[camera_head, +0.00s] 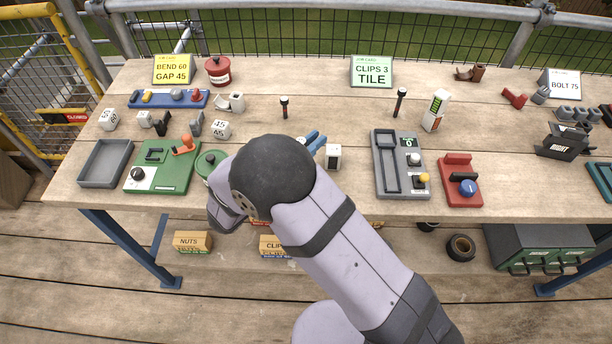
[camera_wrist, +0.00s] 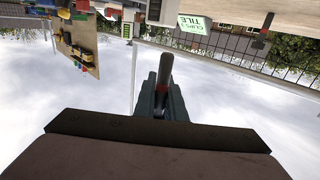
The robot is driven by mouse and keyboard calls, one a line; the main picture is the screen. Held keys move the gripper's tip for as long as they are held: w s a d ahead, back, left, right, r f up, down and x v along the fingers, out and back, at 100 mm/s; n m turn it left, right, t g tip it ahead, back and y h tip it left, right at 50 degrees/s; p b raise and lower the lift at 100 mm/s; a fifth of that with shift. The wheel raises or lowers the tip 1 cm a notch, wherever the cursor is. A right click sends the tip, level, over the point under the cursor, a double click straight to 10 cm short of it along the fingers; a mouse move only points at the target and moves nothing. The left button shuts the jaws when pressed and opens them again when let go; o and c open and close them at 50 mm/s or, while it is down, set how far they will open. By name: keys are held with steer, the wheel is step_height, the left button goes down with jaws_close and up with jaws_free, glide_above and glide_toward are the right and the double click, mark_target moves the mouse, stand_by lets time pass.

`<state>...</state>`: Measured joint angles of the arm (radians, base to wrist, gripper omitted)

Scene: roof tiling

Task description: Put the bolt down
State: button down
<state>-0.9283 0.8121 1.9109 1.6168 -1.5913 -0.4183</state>
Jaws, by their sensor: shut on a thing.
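My gripper (camera_wrist: 160,98) shows in the wrist view, its dark fingers shut around a slim grey rod-shaped thing (camera_wrist: 165,68), which I take to be the bolt. It has a reddish band near the fingertips and points away from my gripper. Only pale, blurred background lies around it, with no contact beyond the fingers visible. In the head view my own arm hides the gripper's fingers and the held bolt.
The wooden bench (camera_head: 340,85) carries a grey tray (camera_head: 104,163), a green fixture (camera_head: 160,170), a grey fixture (camera_head: 386,165) and a red fixture (camera_head: 461,185). Two dark upright pegs stand mid-bench (camera_head: 284,107) and farther right (camera_head: 400,101).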

steer(key=shift+f+p, duration=0.6)
steer(key=shift+f, duration=3.65)
steer(key=shift+f, duration=0.2)
steer(key=shift+f, duration=0.1)
steer(key=c, duration=1.8)
jaws_free()
steer(key=shift+a, duration=0.1)
steer(key=b+v, duration=0.3)
steer(key=v, duration=0.3)
steer(key=shift+o, duration=0.3)
steer(key=shift+s+a, duration=0.35)
steer(key=shift+s, duration=0.15)
